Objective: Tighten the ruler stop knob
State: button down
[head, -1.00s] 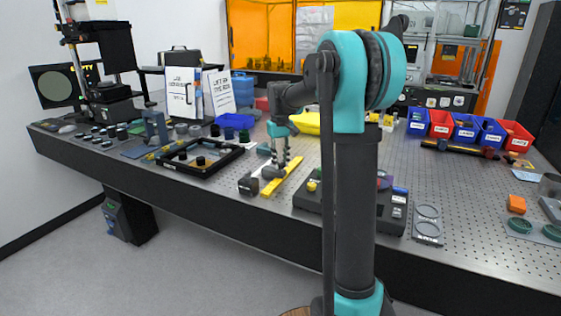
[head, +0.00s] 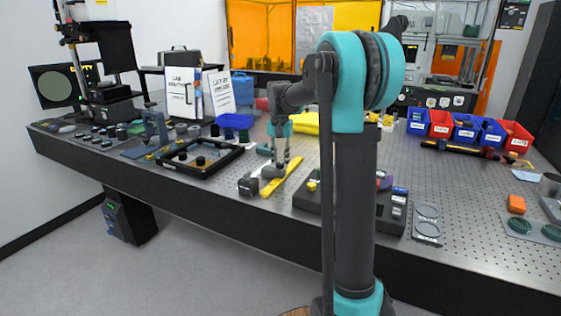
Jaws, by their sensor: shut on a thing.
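The yellow ruler (head: 287,176) lies slantwise on the perforated table near its front edge. A small dark block (head: 248,186), apparently the ruler stop, sits at the left of the ruler's near end. My gripper (head: 273,172) points down beside the ruler, just right of the dark block. Its fingers are shut on a small grey part at the ruler's left side, apparently the stop knob. The fingers hide most of this part, and its thread cannot be seen.
A black framed tray (head: 200,158) lies to the left. A dark box with knobs (head: 310,197) stands close on the right. Blue and red bins (head: 440,124) stand at the back right. Bare table shows around the ruler's far end.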

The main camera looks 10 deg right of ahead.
aim_at(280, 163)
dwell(0.5)
jog(key=c, duration=1.3)
grip_release()
jog(key=shift+r, duration=0.1)
notch_tip(280, 163, up, 12)
